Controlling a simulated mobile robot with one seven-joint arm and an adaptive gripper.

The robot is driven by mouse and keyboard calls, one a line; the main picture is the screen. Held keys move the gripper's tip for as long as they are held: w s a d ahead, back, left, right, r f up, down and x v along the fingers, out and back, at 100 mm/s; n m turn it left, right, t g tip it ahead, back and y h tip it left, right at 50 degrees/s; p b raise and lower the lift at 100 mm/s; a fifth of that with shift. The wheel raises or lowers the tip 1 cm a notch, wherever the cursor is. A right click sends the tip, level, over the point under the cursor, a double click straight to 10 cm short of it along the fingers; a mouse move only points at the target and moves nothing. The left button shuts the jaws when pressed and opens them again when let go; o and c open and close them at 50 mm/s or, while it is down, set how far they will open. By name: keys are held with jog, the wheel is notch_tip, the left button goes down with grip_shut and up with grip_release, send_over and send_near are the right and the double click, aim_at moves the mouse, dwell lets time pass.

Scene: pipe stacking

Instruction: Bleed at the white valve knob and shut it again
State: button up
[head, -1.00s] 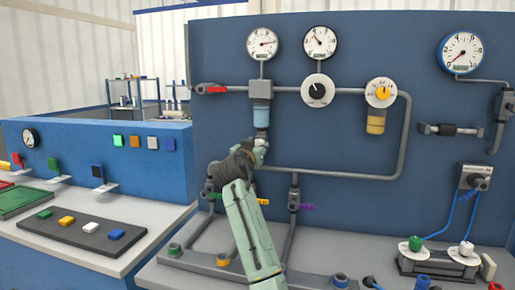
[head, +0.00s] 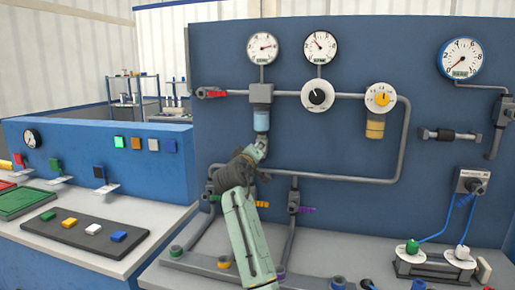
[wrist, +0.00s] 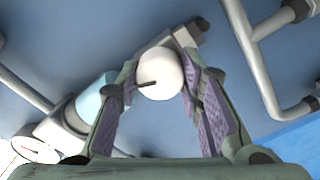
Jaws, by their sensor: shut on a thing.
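The white valve knob (wrist: 160,73) is round, with a dark line on its face pointing left. It sits between the purple-padded fingers of my gripper (wrist: 158,66) in the wrist view, and the fingers are shut on it. In the head view my gripper (head: 258,147) is at the panel just below the light-blue filter bowl (head: 261,120), and the knob is hidden there. The bowl also shows at left in the wrist view (wrist: 93,96).
Gauges (head: 262,47), a black dial (head: 317,95) and a yellow regulator (head: 380,97) are on the blue panel. Grey pipes (head: 330,176) run close around my arm. A red lever (head: 213,93) is at upper left. Valves with purple (head: 306,210) and green handles are below.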

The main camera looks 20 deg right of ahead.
jog(key=shift+n+p, duration=0.8)
jog(key=shift+n, duration=1.5)
jog(key=o, duration=1.2)
jog(key=shift+c, duration=0.2)
jog(key=v, duration=1.2)
